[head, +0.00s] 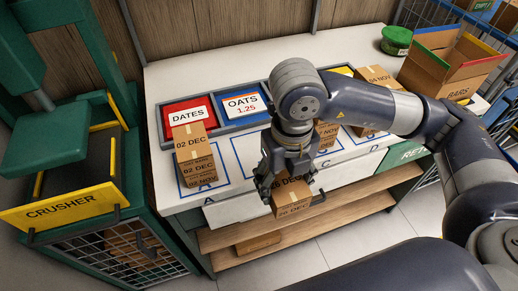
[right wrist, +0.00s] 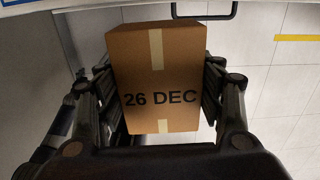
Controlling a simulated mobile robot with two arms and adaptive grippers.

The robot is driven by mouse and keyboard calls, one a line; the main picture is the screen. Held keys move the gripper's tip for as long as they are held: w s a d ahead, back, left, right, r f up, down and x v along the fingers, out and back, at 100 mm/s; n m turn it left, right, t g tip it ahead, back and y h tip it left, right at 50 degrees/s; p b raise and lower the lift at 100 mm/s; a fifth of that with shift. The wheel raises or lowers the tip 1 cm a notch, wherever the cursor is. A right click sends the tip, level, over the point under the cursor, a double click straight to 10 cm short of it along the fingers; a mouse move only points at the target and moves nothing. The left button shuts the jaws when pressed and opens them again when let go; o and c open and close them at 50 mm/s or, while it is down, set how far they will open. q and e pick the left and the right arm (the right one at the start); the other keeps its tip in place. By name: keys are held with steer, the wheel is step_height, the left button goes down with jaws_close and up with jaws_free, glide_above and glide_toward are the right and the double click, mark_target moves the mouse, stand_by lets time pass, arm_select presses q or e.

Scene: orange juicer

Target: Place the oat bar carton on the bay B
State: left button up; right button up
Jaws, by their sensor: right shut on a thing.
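My right gripper (head: 289,190) is shut on a brown carton (head: 291,197), held in front of the counter's front edge, above the lower shelves. In the right wrist view the carton (right wrist: 158,75) sits between both fingers and reads 26 DEC; no product name is legible on it. Bay B (head: 237,168) is a blue-outlined space on the white counter, right of bay A; my gripper partly covers it, and its visible part looks bare. Behind it stands a blue bin with an OATS 1.25 card (head: 243,103). My left gripper is not in view.
Dated cartons (head: 195,155) are stacked on bay A. Other cartons (head: 327,133) stand right of my wrist, partly hidden. A red DATES bin (head: 187,116) is at the back left. A green crusher (head: 62,205) stands left; an open BARS box (head: 450,62) stands right.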

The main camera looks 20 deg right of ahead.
steer(key=w+p, duration=0.1)
steer(key=w, duration=0.4)
steer(key=w+p, duration=0.2)
steer(key=w, duration=0.3)
steer(key=w+f+p, duration=0.1)
steer(key=w, duration=0.4)
steer(key=shift+a+f, duration=0.1)
steer(key=shift+w+f+p, duration=0.15)
steer(key=shift+w+p, duration=0.15)
steer(key=shift+w, duration=0.2)
steer(key=shift+f+p, duration=0.4)
steer(key=shift+f, duration=0.05)
step_height(320, 180, down, 2)
steer(key=shift+f+p, duration=0.1)
steer(key=shift+p, duration=0.4)
steer(key=shift+f+b, duration=0.3)
steer(key=shift+f, duration=0.05)
steer(key=o, duration=1.2)
steer(key=shift+c, duration=0.2)
